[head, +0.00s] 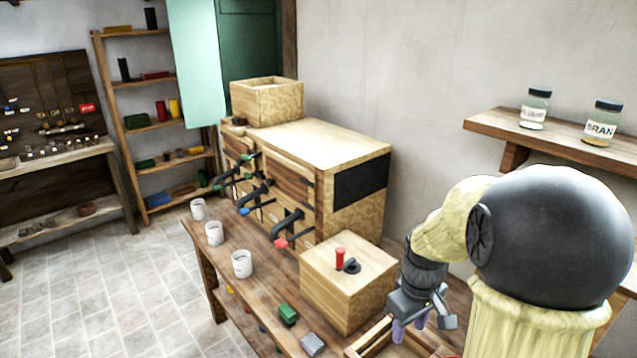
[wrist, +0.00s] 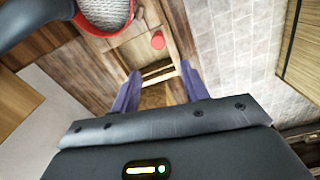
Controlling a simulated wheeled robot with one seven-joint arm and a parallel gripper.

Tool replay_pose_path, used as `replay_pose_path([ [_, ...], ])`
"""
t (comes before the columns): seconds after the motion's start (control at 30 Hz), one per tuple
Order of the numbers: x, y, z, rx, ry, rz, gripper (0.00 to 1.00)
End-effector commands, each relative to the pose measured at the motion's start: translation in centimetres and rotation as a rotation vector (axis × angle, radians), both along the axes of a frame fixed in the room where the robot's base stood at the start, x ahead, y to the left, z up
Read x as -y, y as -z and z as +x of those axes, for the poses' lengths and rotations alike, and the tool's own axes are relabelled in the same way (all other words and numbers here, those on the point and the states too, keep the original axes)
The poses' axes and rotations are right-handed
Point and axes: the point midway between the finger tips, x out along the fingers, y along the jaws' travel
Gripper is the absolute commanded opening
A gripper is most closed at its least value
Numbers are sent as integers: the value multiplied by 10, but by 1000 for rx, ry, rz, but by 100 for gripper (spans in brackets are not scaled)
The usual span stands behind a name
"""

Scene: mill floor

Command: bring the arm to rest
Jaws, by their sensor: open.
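My gripper (head: 422,328) hangs at the lower right of the head view, to the right of a pale wooden box (head: 335,295) and above the bench's near end. In the wrist view its two purple-blue fingers (wrist: 158,90) stand apart with nothing held between them. Below and beyond them is a wooden frame or tray (wrist: 150,72), which also shows at the bottom edge of the head view (head: 370,343). My arm curves over the bench's right end and hides part of it.
A wooden mill cabinet (head: 335,148) with coloured-handled levers stands on the bench, with several white cups (head: 242,264) in front. A green block (head: 287,314) and a grey block (head: 312,344) lie nearby. A wall shelf (head: 490,126) holds two jars. A red-rimmed sieve (wrist: 105,14) shows in the wrist view.

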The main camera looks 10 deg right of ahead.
Motion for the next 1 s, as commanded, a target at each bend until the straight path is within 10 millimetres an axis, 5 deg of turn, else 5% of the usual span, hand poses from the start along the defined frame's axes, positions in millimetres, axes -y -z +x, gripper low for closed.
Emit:
replay_pose_path([
  [0.4, -78, 15, -56, 193, 351, 39, 45],
  [1.0, -84, 17, -62, 215, 401, 54, 45],
])
